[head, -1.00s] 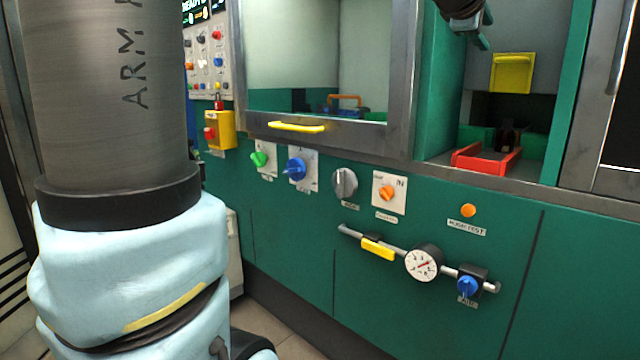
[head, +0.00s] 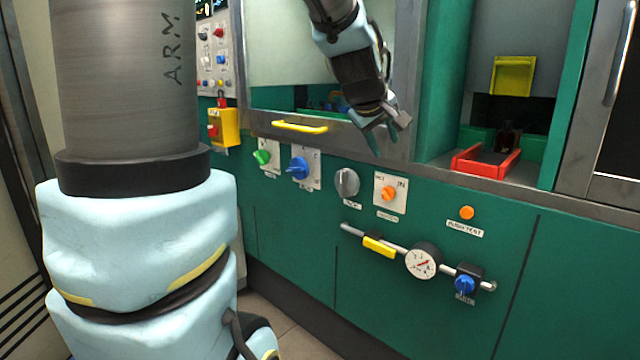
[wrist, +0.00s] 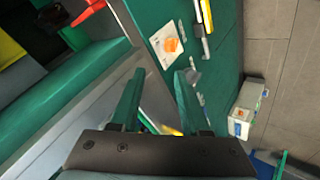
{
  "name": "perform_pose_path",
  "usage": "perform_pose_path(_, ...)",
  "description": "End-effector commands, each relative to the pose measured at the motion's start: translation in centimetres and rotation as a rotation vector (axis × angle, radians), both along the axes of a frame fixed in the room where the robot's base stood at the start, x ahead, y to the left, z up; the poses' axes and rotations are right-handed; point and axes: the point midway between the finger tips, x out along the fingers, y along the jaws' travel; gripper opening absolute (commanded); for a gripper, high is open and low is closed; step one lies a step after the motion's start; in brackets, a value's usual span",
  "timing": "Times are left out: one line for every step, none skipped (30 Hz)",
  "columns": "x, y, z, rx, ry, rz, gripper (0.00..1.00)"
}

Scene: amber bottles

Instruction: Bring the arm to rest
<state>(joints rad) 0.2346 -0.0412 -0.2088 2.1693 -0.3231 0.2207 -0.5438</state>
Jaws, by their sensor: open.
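My gripper (head: 382,138) hangs from the top in the head view, in front of the grey frame between the window and the open bay. Its green fingers point down, above the orange knob (head: 388,193) and the grey knob (head: 346,182). In the wrist view the two fingers (wrist: 158,98) are spread apart with nothing between them. The orange knob also shows beyond the fingertips in the wrist view (wrist: 171,45). The gripper appears clear of the green panel (head: 290,225).
A red tray (head: 480,170) with a dark bottle (head: 508,138) stands in the bay at right, below a yellow flap (head: 513,76). A yellow handle (head: 300,127) and blue knob (head: 299,168) stick out at left. A rail with a gauge (head: 422,262) crosses the lower panel.

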Motion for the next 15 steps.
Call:
perform_pose_path(-0.9, 2.8, -2.0, 0.089, 0.046, -0.022, 0.46)
perform_pose_path(-1.5, 4.4, -3.4, 0.143, 0.072, -0.045, 0.46)
perform_pose_path(-2.5, 6.5, -5.1, 0.211, 0.108, -0.077, 0.46)
perform_pose_path(-3.5, 8.1, -6.4, 0.26, 0.137, -0.104, 0.46)
perform_pose_path(-4.5, 9.6, -7.6, 0.306, 0.168, -0.131, 0.46)
perform_pose_path(-5.9, 11.4, -9.0, 0.361, 0.21, -0.17, 0.46)
perform_pose_path(-7.0, 12.7, -9.9, 0.397, 0.24, -0.198, 0.46)
perform_pose_path(-8.0, 13.9, -10.8, 0.43, 0.27, -0.227, 0.46)
perform_pose_path(-9.5, 15.4, -11.7, 0.467, 0.308, -0.263, 0.46)
perform_pose_path(-10.4, 16.2, -12.3, 0.49, 0.332, -0.29, 0.46)
perform_pose_path(-11.4, 17.0, -12.9, 0.51, 0.355, -0.314, 0.46)
perform_pose_path(-12.5, 18.0, -13.4, 0.531, 0.383, -0.343, 0.46)
perform_pose_path(-13.2, 18.5, -13.8, 0.544, 0.398, -0.361, 0.46)
perform_pose_path(-13.8, 18.9, -14.1, 0.554, 0.413, -0.377, 0.46)
perform_pose_path(-14.4, 19.4, -14.4, 0.564, 0.428, -0.395, 0.46)
